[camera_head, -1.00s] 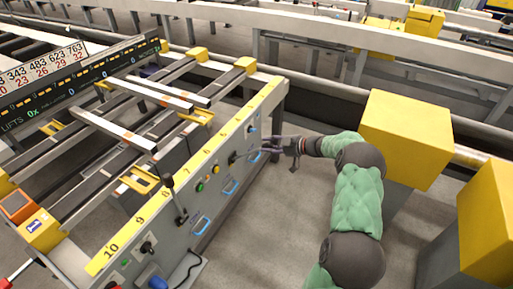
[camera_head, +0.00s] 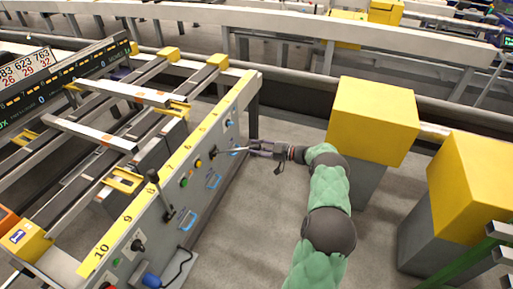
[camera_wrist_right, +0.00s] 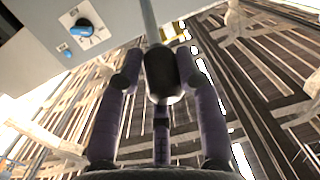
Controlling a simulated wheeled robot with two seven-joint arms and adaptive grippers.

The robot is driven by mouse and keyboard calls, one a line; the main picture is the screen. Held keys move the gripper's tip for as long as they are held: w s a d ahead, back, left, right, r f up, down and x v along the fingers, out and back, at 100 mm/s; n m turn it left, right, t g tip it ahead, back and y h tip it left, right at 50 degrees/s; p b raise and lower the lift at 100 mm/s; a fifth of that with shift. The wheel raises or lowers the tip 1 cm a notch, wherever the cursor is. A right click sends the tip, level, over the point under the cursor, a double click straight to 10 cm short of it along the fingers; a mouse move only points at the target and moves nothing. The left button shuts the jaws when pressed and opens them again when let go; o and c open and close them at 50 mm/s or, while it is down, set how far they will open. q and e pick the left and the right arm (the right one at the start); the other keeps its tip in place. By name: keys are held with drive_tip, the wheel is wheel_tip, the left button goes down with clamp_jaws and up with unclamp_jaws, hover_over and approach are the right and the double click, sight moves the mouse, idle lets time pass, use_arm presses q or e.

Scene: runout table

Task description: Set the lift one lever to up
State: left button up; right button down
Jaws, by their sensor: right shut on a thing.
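A control panel (camera_head: 180,185) with a yellow numbered top edge runs along the left. A thin metal lever (camera_head: 232,151) sticks out nearly level from its face. My right gripper (camera_head: 256,149) is shut on the lever's end, beside the panel. In the right wrist view the black lever knob (camera_wrist_right: 165,78) sits between the purple fingers (camera_wrist_right: 162,85), its shaft running up to the panel. A second lever (camera_head: 153,176) with a black knob stands raised nearer the front. I cannot read which lever is lift one. My left gripper is out of view.
A blue dial (camera_wrist_right: 85,29) and blue handles (camera_head: 188,220) are on the panel near the levers. Yellow-topped blocks (camera_head: 372,120) stand right of my arm. Grey floor (camera_head: 250,205) lies free between panel and blocks.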

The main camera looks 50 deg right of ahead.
drive_tip(key=shift+s+a+f, duration=0.1)
drive_tip(key=shift+a+f, duration=0.25)
drive_tip(key=shift+a, duration=0.05)
drive_tip(key=c, duration=1.1)
unclamp_jaws()
drive_tip(key=shift+o, duration=0.8)
drive_tip(key=shift+r, duration=0.3)
drive_tip(key=shift+d, duration=0.15)
drive_tip(key=shift+s+d, duration=0.1)
drive_tip(key=shift+s, duration=0.05)
drive_tip(key=f+v, duration=0.1)
drive_tip(key=v, duration=1)
drive_tip(key=shift+s+r, duration=0.25)
drive_tip(key=shift+r, duration=0.2)
drive_tip(key=shift+d, duration=0.1)
